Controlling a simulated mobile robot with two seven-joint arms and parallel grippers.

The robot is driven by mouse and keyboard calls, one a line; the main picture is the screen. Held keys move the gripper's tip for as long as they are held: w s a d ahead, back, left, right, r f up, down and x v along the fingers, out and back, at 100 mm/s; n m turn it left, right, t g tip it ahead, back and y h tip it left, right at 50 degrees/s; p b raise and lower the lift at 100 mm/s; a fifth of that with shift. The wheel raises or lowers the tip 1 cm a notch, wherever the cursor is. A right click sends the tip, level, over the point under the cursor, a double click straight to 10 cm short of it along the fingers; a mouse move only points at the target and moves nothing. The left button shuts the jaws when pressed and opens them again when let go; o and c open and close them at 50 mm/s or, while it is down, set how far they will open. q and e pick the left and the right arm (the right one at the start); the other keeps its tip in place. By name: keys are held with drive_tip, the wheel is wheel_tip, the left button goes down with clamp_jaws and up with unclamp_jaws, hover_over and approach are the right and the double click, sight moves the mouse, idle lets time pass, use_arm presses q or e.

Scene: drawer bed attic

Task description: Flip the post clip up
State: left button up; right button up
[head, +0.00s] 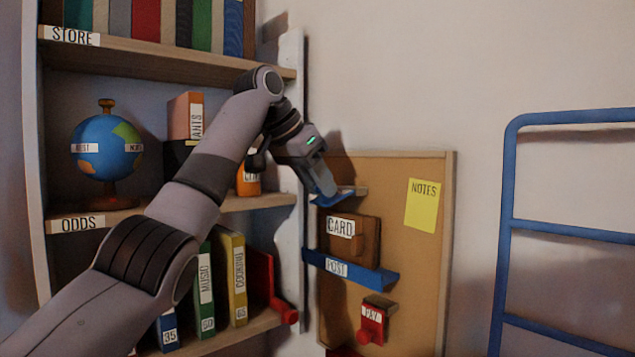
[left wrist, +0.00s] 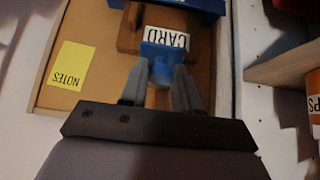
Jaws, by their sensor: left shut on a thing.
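The post clip (left wrist: 158,52) is a small blue piece, seen between my left gripper's fingers in the left wrist view. In the head view a blue edge of it (head: 324,198) shows under the fingertips, at the upper left of the cork board. My left gripper (head: 320,186) is shut on it; the fingers also show in the left wrist view (left wrist: 161,84). The blue ledge labelled POST (head: 350,269) is below, with the brown CARD block (head: 366,243) standing above it. The fingers hide part of the clip, so its exact tilt is unclear. My right gripper is out of view.
The cork board (head: 425,270) holds a yellow NOTES sheet (head: 421,205) and a red tagged piece (head: 373,325). A shelf unit (head: 160,55) with books and a globe (head: 104,149) stands left. A blue rail frame (head: 503,240) stands right. Bare wall lies between.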

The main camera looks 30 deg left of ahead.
use_arm(q)
drive_tip(key=o, duration=1)
drive_tip(key=shift+o, duration=0.2)
drive_tip(key=v, duration=0.7)
drive_tip(key=shift+c, duration=0.3)
